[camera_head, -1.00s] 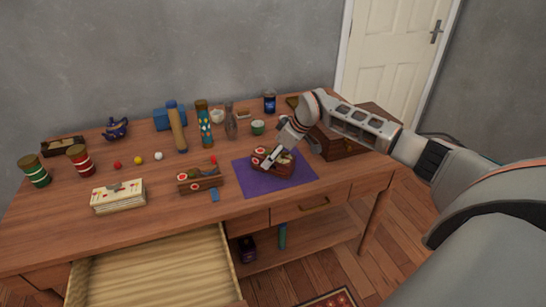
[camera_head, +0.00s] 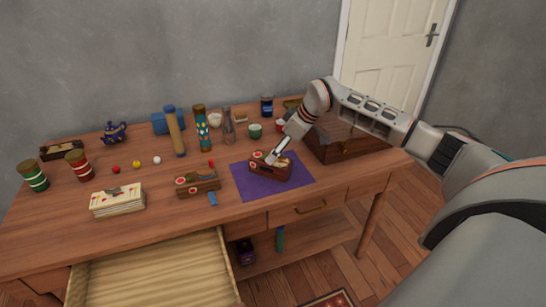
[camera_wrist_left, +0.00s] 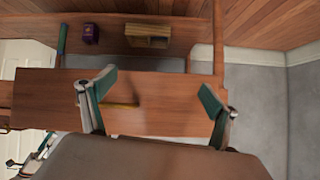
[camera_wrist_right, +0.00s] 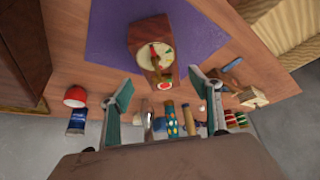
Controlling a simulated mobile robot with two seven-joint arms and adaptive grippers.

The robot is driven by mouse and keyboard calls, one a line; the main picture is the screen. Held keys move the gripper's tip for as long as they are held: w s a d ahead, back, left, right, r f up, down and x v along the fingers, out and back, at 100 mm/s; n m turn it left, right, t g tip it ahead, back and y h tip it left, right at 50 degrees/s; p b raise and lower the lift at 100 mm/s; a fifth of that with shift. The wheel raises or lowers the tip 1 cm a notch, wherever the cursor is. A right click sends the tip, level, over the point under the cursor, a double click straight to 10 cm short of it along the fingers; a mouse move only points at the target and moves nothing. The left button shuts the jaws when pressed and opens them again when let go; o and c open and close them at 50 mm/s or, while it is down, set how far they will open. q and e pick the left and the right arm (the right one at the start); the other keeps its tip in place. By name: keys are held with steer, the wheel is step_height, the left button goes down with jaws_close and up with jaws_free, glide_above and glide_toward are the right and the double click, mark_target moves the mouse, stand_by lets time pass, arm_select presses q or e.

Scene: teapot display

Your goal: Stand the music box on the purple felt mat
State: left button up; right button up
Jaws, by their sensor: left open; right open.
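A small wooden box with red-and-white round marks, which I take to be the music box (camera_head: 265,172), rests on the purple felt mat (camera_head: 296,183). My right gripper (camera_head: 272,159) is close above the box in the head view. Its fingers (camera_wrist_right: 158,88) are open, with the box beyond and between them. I cannot tell whether they touch it. My left gripper (camera_wrist_left: 155,90) is open and empty in the left wrist view, away from the mat.
A similar wooden box (camera_head: 198,186) and a blue block (camera_head: 212,199) lie left of the mat. A brown chest (camera_head: 345,142) stands to its right. Jars, bottles and a teapot (camera_head: 114,132) line the back. An open drawer (camera_head: 155,272) juts out in front.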

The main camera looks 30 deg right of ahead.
steer(key=v, duration=0.4)
steer(key=shift+s+r, duration=0.15)
steer(key=shift+r, duration=0.1)
steer(key=shift+s+d+r, duration=0.15)
steer(key=shift+s+r, duration=0.15)
steer(key=shift+r, duration=0.15)
arm_select(q)
steer(key=shift+s+f, duration=0.1)
steer(key=shift+s, duration=0.2)
arm_select(e)
steer(key=shift+r, duration=0.1)
arm_select(q)
steer(key=shift+w, duration=0.1)
